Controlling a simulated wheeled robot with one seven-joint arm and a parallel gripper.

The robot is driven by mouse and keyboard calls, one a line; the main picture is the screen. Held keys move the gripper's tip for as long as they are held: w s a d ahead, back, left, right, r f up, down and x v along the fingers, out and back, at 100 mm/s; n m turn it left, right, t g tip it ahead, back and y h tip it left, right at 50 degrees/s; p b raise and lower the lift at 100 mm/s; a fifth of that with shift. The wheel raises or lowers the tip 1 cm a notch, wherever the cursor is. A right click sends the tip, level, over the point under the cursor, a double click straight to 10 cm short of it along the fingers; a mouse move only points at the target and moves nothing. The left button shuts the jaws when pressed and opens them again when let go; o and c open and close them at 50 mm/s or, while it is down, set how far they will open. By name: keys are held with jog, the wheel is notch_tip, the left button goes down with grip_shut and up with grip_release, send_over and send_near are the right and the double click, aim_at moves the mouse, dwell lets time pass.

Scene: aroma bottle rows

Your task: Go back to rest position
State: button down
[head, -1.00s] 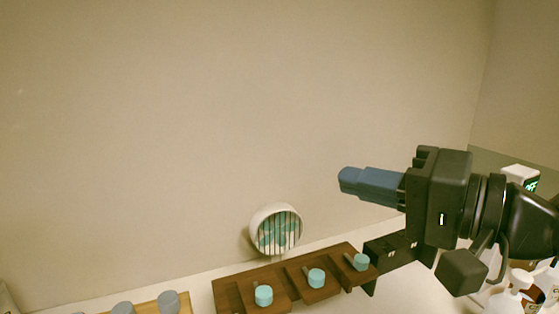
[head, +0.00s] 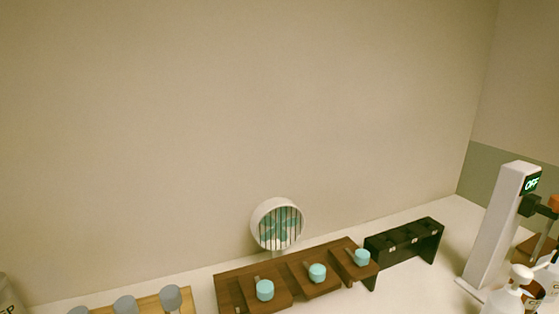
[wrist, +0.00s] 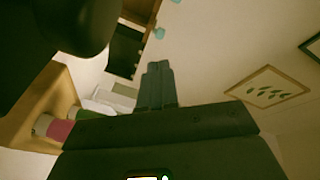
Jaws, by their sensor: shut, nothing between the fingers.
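My gripper shows in the wrist view, its two blue-grey fingers (wrist: 157,85) together with nothing between them. It points away from the camera over a pale surface and touches nothing that I can see. In the head view my arm and gripper are out of the picture.
In the head view, a brown wooden rack (head: 237,291) holds teal-capped bottles (head: 317,272). Beside it are a black stand (head: 405,240), a small white fan (head: 277,224), a white post with an OFF display (head: 497,225), a white pump bottle (head: 507,297) and grey-capped bottles (head: 171,298).

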jog(key=s+d+f+n, duration=0.1)
jog(key=s, duration=0.3)
jog(key=s+d+f+n+g+h, duration=0.1)
jog(key=s+f+n, duration=0.1)
jog(key=s, duration=0.3)
jog(key=s+d+f+n+g, duration=0.1)
jog(key=s+f, duration=0.1)
jog(key=s, duration=0.2)
jog(key=shift+s+d+f+n+h, duration=0.1)
jog(key=shift+s+f+n+h, duration=0.05)
jog(key=shift+f+n+h, duration=0.2)
jog(key=s+d+n, duration=0.3)
jog(key=s+n, duration=0.3)
jog(key=s, duration=0.3)
jog(key=shift+s+d+r+g, duration=0.15)
jog(key=shift+s+r+g, duration=0.15)
jog(key=shift+g, duration=0.1)
